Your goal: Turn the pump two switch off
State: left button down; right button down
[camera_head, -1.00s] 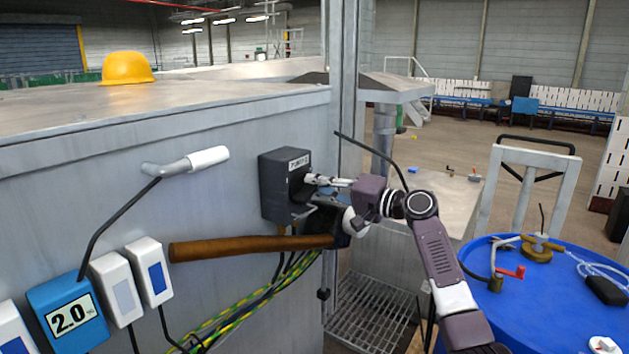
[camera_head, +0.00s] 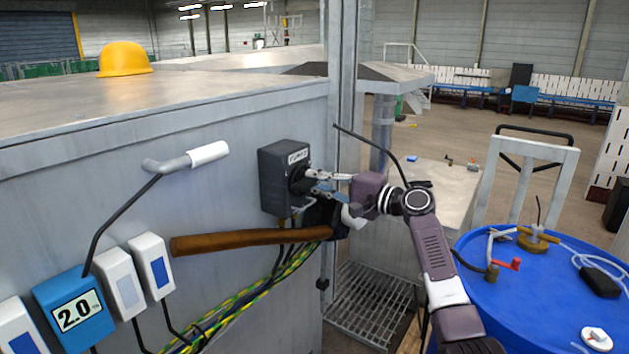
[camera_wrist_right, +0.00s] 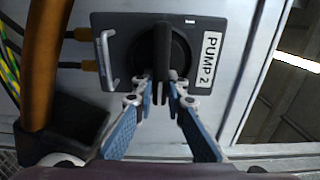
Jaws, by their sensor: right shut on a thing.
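The pump two switch is a dark grey box (camera_head: 272,180) on the metal cabinet wall, left of the upright post. In the right wrist view its white label reads PUMP 2 (camera_wrist_right: 209,60). Its black rotary knob (camera_wrist_right: 163,50) has a raised handle that stands upright in that view. My right gripper (camera_wrist_right: 161,80) is shut on the lower end of this handle, one fingertip on each side. In the head view the same gripper (camera_head: 312,182) reaches the box front from the right, and its fingers partly hide the knob. My left gripper is out of view.
A brown wooden handle (camera_head: 240,242) and green-yellow cables (camera_head: 255,295) lie below the box. A metal bar with a white grip (camera_head: 207,154) is on the wall at left. A blue drum (camera_head: 540,305) stands at right. A yellow helmet (camera_head: 124,60) rests on the cabinet.

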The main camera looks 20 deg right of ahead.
jog(key=c, duration=1.9)
grip_release()
jog(key=shift+d, duration=0.1)
jog(key=shift+c, duration=0.2)
jog(key=shift+s, duration=0.1)
jog(key=v, duration=1.2)
jog(key=shift+f, duration=0.1)
